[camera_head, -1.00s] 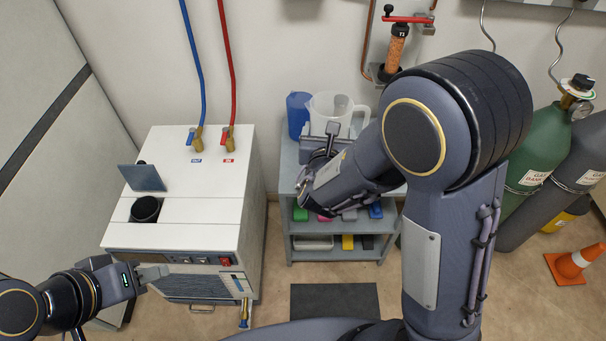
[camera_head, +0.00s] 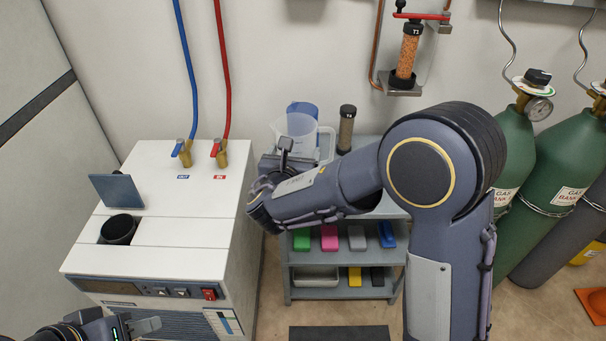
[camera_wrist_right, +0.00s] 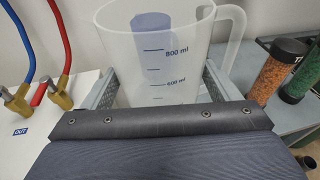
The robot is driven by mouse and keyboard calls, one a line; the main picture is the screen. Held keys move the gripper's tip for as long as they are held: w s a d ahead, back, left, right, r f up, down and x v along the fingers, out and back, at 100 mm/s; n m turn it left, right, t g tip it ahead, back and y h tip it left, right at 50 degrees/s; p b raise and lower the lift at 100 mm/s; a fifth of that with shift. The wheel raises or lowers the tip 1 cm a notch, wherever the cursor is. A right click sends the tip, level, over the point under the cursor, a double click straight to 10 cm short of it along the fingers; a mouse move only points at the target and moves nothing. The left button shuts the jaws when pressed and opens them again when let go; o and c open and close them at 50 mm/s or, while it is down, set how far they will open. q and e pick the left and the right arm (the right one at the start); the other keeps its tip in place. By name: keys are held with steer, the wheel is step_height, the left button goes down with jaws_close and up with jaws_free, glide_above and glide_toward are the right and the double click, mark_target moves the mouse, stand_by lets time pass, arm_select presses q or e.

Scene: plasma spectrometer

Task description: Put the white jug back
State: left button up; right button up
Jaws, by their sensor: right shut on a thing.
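The white jug (camera_head: 297,128) is a translucent, graduated jug with a handle on its right, over the left part of the grey cart's top in the head view. My right gripper (camera_head: 284,164) is shut on it. In the right wrist view the jug (camera_wrist_right: 165,75) stands upright between the two fingers (camera_wrist_right: 162,97). Its base is hidden by the gripper, so I cannot tell whether it touches the cart. My left gripper (camera_head: 148,326) is at the lower left edge, away from the jug; its opening is unclear.
A blue jug (camera_head: 309,107) is behind the white one. A dark-capped column (camera_head: 346,132) stands to the right. The white machine (camera_head: 165,250) with an open flap (camera_head: 117,191) is at left. The grey cart (camera_head: 337,267) holds coloured items below. Green gas cylinders (camera_head: 555,160) stand at right.

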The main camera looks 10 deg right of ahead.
steer(key=w+d+f, duration=0.1)
steer(key=f, duration=0.1)
steer(key=w+d+f+b, duration=0.1)
steer(key=f, duration=0.1)
steer(key=w+d+f, duration=0.1)
steer(key=w, duration=0.1)
steer(key=shift+w+f, duration=0.1)
steer(key=shift+f, duration=0.3)
step_height(320, 180, down, 3)
steer(key=shift+w+d+f+b, duration=0.1)
steer(key=shift+f+b, duration=0.1)
steer(key=shift+b, duration=0.65)
steer(key=shift+r, duration=0.1)
steer(key=shift+f, duration=0.3)
steer(key=o, duration=1.3)
steer(key=shift+r, duration=0.1)
